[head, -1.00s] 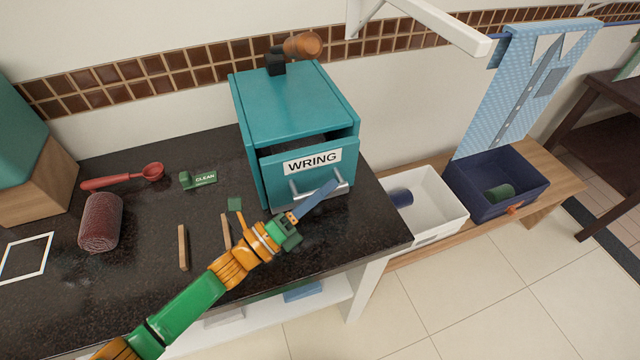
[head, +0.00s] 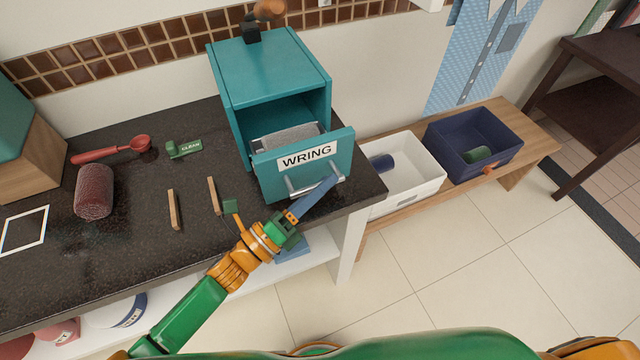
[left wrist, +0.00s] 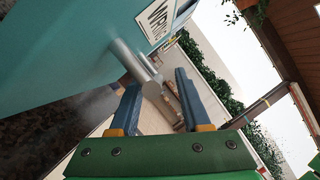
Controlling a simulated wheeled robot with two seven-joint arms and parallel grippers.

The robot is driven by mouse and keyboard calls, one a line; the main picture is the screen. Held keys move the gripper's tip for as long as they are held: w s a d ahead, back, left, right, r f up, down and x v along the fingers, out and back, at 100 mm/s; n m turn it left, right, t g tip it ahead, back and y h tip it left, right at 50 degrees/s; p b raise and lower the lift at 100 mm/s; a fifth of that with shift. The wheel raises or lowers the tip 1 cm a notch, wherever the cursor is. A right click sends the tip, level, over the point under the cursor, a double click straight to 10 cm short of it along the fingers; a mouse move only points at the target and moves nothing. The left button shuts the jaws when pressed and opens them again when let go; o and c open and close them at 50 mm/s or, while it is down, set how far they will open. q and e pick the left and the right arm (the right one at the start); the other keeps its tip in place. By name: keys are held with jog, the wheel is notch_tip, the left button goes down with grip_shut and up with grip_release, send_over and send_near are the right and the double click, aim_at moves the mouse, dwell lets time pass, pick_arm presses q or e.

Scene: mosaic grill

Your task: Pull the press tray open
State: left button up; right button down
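The press is a teal box (head: 265,68) on the dark counter, with a front marked WRING (head: 307,157). Its tray (head: 322,178) stands pulled out, and a grey, textured surface (head: 286,140) shows inside. A metal bar handle (head: 300,191) crosses the tray front; it also shows in the left wrist view (left wrist: 134,64). My left gripper (head: 325,187) is at the handle's right part. In the left wrist view its blue fingers (left wrist: 156,82) stand apart on either side of the bar end, with a visible gap at the right finger. My right gripper is not in view.
On the counter lie a red ladle (head: 112,150), a green CLEAN tag (head: 184,149), a dark red roll (head: 94,192) and wooden sticks (head: 174,209). A white bin (head: 412,189) and a navy bin (head: 470,163) stand on a bench to the right. Open floor lies in front.

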pick_arm(q)
jog(key=shift+a+f, duration=0.1)
jog(key=shift+a, duration=0.05)
jog(key=b+v, duration=0.2)
jog(key=v, duration=0.5)
jog(key=shift+s, duration=0.1)
